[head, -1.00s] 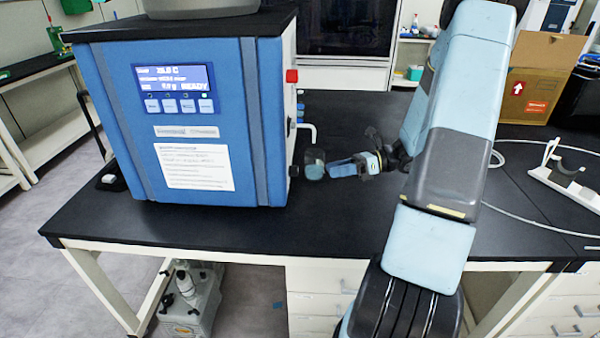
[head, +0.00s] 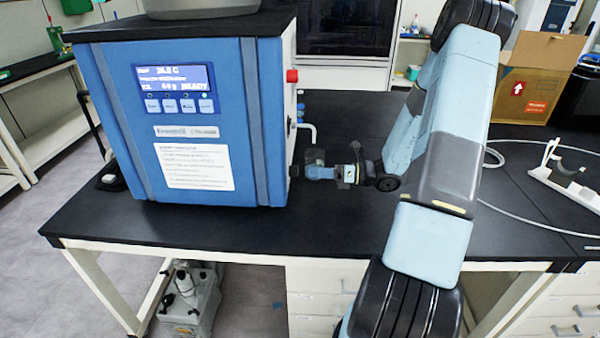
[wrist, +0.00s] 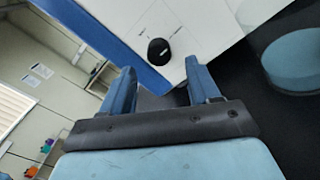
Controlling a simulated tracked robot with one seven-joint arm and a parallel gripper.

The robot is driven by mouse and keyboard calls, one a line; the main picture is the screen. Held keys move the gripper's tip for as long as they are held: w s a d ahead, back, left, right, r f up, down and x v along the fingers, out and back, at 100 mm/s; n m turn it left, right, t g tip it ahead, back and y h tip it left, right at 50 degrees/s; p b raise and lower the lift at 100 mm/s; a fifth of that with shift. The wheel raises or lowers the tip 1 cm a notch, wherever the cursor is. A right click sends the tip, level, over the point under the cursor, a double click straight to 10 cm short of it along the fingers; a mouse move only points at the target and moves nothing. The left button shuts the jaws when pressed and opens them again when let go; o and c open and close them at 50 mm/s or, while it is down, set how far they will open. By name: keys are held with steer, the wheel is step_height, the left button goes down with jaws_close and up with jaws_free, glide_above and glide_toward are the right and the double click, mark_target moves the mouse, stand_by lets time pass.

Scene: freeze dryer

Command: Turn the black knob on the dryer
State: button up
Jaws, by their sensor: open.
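The blue freeze dryer (head: 200,120) stands on the black bench with its lit display facing me. The black knob (wrist: 159,51) shows in the wrist view on the dryer's white side panel, ahead of and between my fingers. My gripper (head: 312,165) points left at that side, close to the knob. In the wrist view my gripper (wrist: 160,78) is open with its two blue fingers apart and nothing between them. I cannot tell whether a finger touches the knob.
A cardboard box (head: 540,80), a white tube (head: 520,205) and a white stand (head: 565,175) lie right of my arm. The front bench (head: 220,230) is clear.

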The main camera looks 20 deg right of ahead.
mark_target(294, 171)
steer(key=shift+x, duration=2.65)
steer(key=c, duration=1)
